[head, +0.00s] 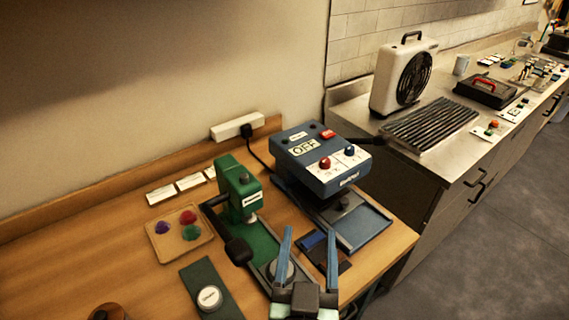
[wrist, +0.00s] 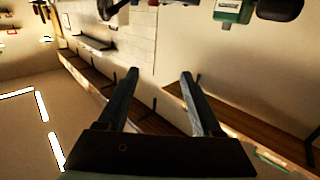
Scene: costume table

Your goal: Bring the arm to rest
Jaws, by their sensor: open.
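My gripper (head: 308,258) shows at the bottom of the head view, with its two blue fingers spread apart and nothing between them. It is above the front part of the wooden table (head: 110,227), in front of the green press (head: 240,190). In the wrist view my gripper (wrist: 155,92) also has its fingers apart and empty. That view looks out over the room and the wall, tilted, with part of a green machine at the top right.
A blue machine (head: 322,160) marked OFF stands behind my gripper. A wooden tray (head: 180,234) with coloured pieces and a dark green board (head: 210,290) lie to the left. A metal counter (head: 455,150) with a fan (head: 403,75) is at the right. Grey floor is open beyond.

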